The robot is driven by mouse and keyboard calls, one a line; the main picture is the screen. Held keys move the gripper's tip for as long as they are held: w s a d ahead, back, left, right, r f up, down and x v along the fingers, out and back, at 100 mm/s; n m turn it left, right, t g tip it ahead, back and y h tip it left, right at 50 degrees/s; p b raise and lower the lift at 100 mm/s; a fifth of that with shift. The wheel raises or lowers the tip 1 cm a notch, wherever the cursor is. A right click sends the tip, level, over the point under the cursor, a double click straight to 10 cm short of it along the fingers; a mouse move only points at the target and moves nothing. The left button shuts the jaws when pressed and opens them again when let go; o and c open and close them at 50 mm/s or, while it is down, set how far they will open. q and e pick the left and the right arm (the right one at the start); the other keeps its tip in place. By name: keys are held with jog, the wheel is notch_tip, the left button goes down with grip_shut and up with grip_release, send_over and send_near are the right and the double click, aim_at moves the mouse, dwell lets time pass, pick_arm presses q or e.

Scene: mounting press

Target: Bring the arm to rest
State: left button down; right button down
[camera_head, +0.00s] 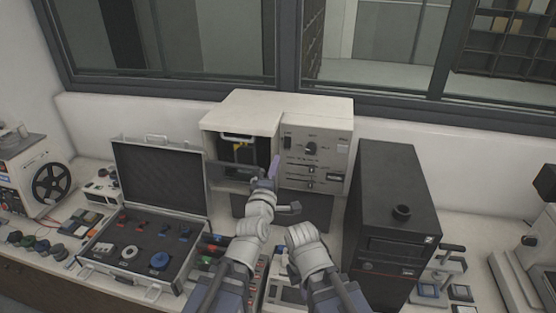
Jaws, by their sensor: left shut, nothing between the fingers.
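My left arm reaches up the middle of the view to my left gripper (272,169), which is shut and empty. It is in front of the right side of the open chamber of the cream mounting press (320,120); I cannot tell whether it touches anything. Inside the dark chamber is a part with yellow and white on it (243,152). My right arm (307,247) shows beside the left one, bent low at the front.
An open black-lined case (125,250) with several small parts stands on the left. A black tower unit (397,190) stands close on the right. Small fixtures (440,270) lie beyond it. A reel machine (45,185) is at the far left. A window is behind the bench.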

pick_arm(q)
jog(key=shift+f, duration=0.1)
jog(key=s+a+f+m+g+y, duration=0.1)
jog(key=s+a+f+m+g, duration=0.15)
jog(key=f+m+g, duration=0.45)
jog(key=s+a+f+m+g, duration=0.2)
jog(key=a+f+m+g, duration=0.1)
jog(key=f, duration=0.8)
jog(key=s+a+f+m+g+y, duration=0.1)
jog(key=s+a+f+m+g, duration=0.25)
jog(key=s, duration=0.35)
jog(key=s+a+f+m+g+y, duration=0.2)
jog(key=s+a+f+g, duration=0.1)
jog(key=s+a+g, duration=0.25)
jog(key=s+d+f+m+b, duration=0.2)
jog(key=s+d+f+b, duration=0.1)
jog(key=d+f+b, duration=0.1)
jog(key=s+d+f+m+y+b, duration=0.1)
jog(key=s+d+f+m+b, duration=0.1)
jog(key=d+f+b, duration=0.3)
jog(key=shift+s+d+f, duration=0.15)
jog(key=shift+s+d, duration=0.65)
jog(key=shift+d, duration=0.4)
